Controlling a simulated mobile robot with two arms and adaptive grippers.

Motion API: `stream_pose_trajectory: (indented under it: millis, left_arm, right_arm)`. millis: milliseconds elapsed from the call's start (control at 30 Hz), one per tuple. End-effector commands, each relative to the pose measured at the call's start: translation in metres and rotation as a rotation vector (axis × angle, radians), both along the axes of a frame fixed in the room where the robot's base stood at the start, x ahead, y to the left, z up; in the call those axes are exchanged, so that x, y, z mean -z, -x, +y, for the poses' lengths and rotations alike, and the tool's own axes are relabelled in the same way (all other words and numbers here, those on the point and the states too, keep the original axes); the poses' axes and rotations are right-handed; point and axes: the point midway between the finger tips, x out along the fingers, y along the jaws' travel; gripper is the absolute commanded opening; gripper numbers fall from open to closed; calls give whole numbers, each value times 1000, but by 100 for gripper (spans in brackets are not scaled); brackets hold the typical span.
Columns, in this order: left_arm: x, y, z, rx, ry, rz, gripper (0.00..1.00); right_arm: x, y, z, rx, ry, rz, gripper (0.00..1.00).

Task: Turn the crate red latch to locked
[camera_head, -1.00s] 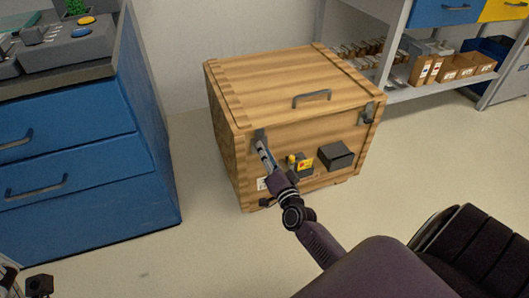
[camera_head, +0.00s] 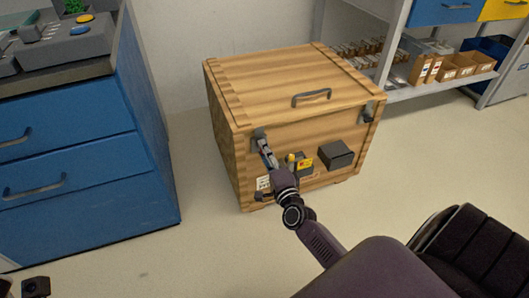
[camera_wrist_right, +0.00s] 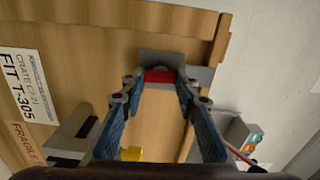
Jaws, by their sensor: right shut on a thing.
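The wooden crate (camera_head: 290,85) stands on the floor, lid down. The red latch (camera_wrist_right: 160,76) shows in the right wrist view as a red piece on a grey plate near the crate's edge. In the head view its grey plate (camera_head: 259,134) is at the front's upper left; the red part is mostly hidden by my fingers. My right gripper (camera_head: 264,151) reaches up to it from below and is shut on the latch, with a blue-padded finger on either side in the wrist view (camera_wrist_right: 158,88). At most a dark scrap of my left gripper shows at bottom left.
A second grey latch (camera_head: 369,111) is at the front's upper right. A blue cabinet (camera_head: 80,160) stands left, a shelf (camera_head: 440,87) right.

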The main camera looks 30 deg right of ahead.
Motion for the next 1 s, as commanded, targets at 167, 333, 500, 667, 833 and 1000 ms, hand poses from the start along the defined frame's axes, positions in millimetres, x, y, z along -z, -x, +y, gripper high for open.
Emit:
stream_pose_trajectory:
  millis: [167, 333, 500, 667, 833, 1000]
  left_arm:
    - [0, 0, 0, 0, 0, 1, 51]
    - [0, 0, 0, 0, 0, 1, 51]
    - [0, -1, 0, 0, 0, 1, 51]
    - [0, -1, 0, -1, -1, 2, 51]
    - [0, 0, 1, -4, 2, 2, 51]
    - [0, 0, 1, -2, 1, 2, 51]
  right_arm:
    - [1, 0, 0, 0, 0, 2, 4]
    - [1, 0, 0, 0, 1, 2, 31]
    - [1, 0, 0, 0, 1, 1, 46]
    - [0, 0, 0, 0, 1, 1, 46]
    - [1, 5, 1, 0, 1, 1, 46]
    - [1, 28, 6, 0, 0, 3, 46]
